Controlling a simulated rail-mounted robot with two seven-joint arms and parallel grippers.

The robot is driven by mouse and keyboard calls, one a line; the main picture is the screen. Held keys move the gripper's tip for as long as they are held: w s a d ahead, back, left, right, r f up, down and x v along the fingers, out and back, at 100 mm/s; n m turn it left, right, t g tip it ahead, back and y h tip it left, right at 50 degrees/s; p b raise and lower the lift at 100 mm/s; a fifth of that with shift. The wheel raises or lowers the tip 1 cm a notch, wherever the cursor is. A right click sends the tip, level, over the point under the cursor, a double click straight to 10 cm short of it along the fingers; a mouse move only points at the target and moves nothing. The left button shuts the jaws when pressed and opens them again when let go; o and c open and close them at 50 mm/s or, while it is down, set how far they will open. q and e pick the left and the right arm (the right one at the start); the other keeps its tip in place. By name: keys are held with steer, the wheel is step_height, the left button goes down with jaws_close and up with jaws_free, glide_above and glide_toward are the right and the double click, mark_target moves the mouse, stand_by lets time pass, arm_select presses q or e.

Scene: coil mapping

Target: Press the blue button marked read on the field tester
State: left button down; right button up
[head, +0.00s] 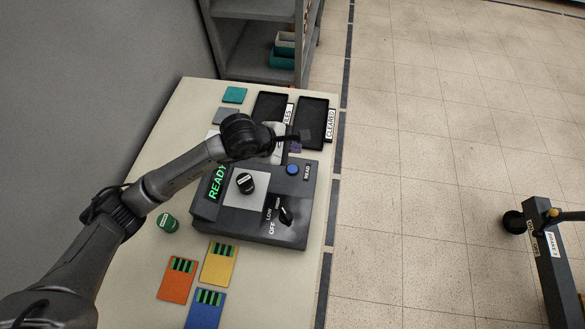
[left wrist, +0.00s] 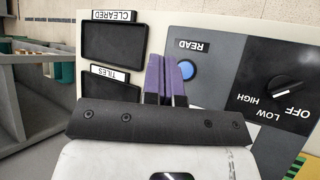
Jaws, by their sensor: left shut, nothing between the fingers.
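The grey field tester (head: 240,215) lies on the table with a lit green READY display (head: 217,182). Its round blue button (head: 292,169), beside the READ label, is at the tester's back right in the head view. The button also shows in the left wrist view (left wrist: 187,69), just right of the fingertips. My left gripper (head: 295,147) is shut and empty, with purple fingers (left wrist: 168,68) just behind the button in the head view. The fingers appear apart from the button; their height above the tester is hard to judge. My right gripper is not in view.
A dark knob (head: 286,214) marked OFF, LOW and HIGH and a black labelled cylinder (head: 246,183) are on the tester. Two black trays (head: 312,108) lie behind it. Orange (head: 177,281), yellow (head: 218,264) and blue (head: 206,309) tiles lie in front. A green cylinder (head: 167,223) stands left.

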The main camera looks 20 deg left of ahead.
arm_select(q)
steer(key=b, duration=0.4)
glide_above(292, 170)
step_height(292, 170, down, 6)
steer(key=shift+s+d+f, duration=0.1)
steer(key=shift+f, duration=0.15)
steer(key=shift+f+b, duration=0.3)
steer(key=shift+f, duration=0.25)
stand_by(0.7)
steer(key=shift+f, duration=0.15)
stand_by(0.4)
steer(key=shift+f+b, duration=0.25)
steer(key=shift+b, duration=0.15)
steer(key=shift+f, duration=0.15)
stand_by(0.4)
